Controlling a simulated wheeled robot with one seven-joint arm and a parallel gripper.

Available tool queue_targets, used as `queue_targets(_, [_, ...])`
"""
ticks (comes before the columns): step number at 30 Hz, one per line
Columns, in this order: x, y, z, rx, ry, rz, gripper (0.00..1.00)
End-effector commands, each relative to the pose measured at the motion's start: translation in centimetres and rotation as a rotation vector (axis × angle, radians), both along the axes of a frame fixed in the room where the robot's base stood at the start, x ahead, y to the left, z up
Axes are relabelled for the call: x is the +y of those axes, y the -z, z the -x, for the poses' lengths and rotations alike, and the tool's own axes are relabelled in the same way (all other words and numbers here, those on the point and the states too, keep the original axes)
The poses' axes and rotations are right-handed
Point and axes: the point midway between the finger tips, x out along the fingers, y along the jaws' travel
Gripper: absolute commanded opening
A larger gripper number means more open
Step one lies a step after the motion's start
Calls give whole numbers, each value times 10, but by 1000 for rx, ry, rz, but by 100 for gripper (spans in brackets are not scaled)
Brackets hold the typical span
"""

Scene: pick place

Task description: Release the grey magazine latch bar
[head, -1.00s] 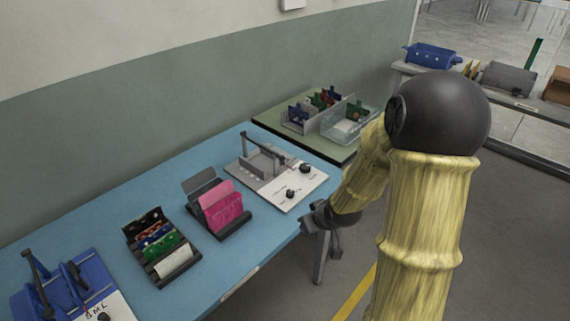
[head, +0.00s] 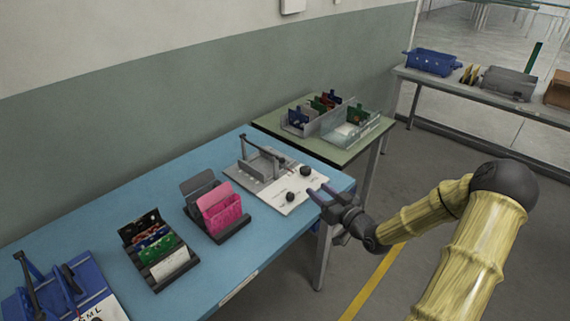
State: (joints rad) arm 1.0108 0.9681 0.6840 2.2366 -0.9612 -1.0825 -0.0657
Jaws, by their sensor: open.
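A grey fixture (head: 262,165) with a white front plate (head: 290,194) stands at the right end of the blue table. A grey bar with a dark end (head: 262,144) rises from its back left and slants to the right over it; I take this for the latch bar. Two black knobs sit on the plate, one of them farther back (head: 306,170). My gripper (head: 320,194) is open and empty at the table's right front edge, just right of the white plate. It is apart from the bar.
On the blue table (head: 110,228) stand a pink holder (head: 222,212), a rack of coloured cards (head: 160,250) and a blue fixture (head: 45,290). Open floor lies to the right.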

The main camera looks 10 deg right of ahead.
Motion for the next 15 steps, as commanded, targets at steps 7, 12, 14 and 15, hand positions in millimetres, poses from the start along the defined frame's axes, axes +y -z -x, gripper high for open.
queue_targets(7, [9,0,-16,1,-4,1,43])
queue_targets(12, [22,0,-41,0,-5,1,43])
queue_targets(14, [26,0,-50,0,-5,1,43])
queue_targets(15, [29,0,-57,0,-5,1,43])
